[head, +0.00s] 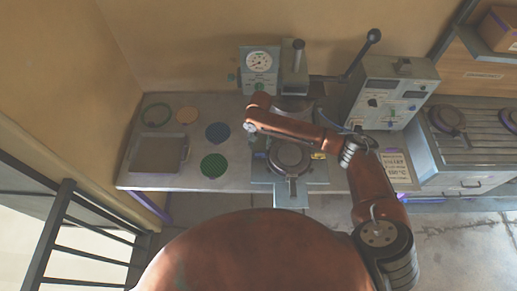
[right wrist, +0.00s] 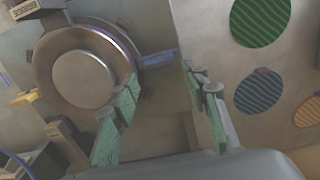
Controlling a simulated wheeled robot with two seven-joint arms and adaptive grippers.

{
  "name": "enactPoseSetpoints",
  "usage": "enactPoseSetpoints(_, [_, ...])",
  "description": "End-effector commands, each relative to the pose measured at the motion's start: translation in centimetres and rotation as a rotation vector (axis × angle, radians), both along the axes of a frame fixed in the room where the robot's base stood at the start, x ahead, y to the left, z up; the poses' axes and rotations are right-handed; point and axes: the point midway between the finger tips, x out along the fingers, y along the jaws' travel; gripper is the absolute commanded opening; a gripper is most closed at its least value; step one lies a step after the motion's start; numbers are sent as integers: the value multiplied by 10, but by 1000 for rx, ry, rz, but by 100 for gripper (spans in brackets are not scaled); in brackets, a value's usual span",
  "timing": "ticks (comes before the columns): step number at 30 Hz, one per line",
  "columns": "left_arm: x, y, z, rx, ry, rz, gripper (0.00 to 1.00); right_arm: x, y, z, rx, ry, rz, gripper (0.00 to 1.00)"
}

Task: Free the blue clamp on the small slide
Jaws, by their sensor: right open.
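The small slide (head: 291,194) carries a round metal plate (head: 289,156), which also shows at the upper left in the right wrist view (right wrist: 82,80). The blue clamp (right wrist: 158,60) is a short blue bar at the plate's edge, opposite a yellow piece (right wrist: 25,97). My right gripper (right wrist: 160,80) is open, with green-padded fingers. In the right wrist view the blue clamp shows between the fingertips, beyond them; I see no contact. In the head view my right arm reaches over the press and its gripper (head: 252,130) is only partly visible. My left gripper is not in view.
A press column with a gauge (head: 259,62) and a long lever (head: 361,53) stands behind the slide. A control box (head: 391,94) is to the right. Green (head: 214,166) and blue (head: 218,132) discs and a grey tray (head: 157,154) lie on the table to the left.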

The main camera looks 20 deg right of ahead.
Motion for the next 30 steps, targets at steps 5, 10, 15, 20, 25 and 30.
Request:
enactPoseSetpoints(5, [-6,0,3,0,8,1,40,-1,-1,-30,-1,1,0,42])
enactPoseSetpoints(10, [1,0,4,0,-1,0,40,-1,0,-51,0,0,2,42])
enactPoseSetpoints(15, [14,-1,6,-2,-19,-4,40,0,1,-61,-1,-2,4,42])
enactPoseSetpoints(20, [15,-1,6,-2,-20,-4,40,0,2,-62,0,-2,7,42])
enactPoseSetpoints(25, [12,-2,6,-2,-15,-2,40,0,2,-62,0,-2,7,36])
enactPoseSetpoints(30, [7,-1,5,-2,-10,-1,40,0,2,-62,1,-2,6,25])
